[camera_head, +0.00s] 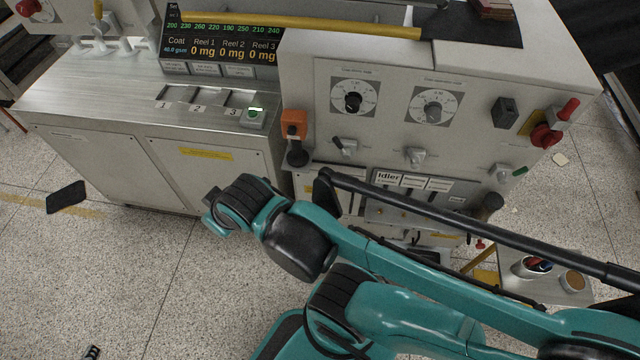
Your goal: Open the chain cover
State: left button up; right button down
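I cannot pick out a chain cover with certainty. A grey-white machine cabinet (385,135) with two dials stands ahead, with a yellow bar (300,24) along its top. A long black bar (480,229) slopes across the view from the cabinet's lower front to the right edge; I cannot tell what it belongs to. My teal arm (385,262) comes in from the lower right and hides part of the cabinet's lower front. Neither gripper can be made out, and nothing held is visible.
A steel counter (110,85) with a lit display (220,35) stands at the left. An orange-and-black switch (293,130) sits on the cabinet's left corner. A small shelf (560,292) with containers is at the right. The floor at left is mostly clear around a dark mat (66,197).

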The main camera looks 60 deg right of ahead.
aim_at(349, 202)
jog(key=l+z, duration=0.1)
jog(key=z, duration=0.3)
jog(key=l+z, duration=0.1)
jog(key=z, duration=0.3)
jog(key=k+l+z, duration=0.1)
jog(key=z, duration=0.3)
jog(key=l+z, duration=0.15)
jog(key=z, duration=0.3)
jog(key=l, duration=0.2)
jog(key=k+l+z, duration=0.5)
jog(key=l, duration=0.2)
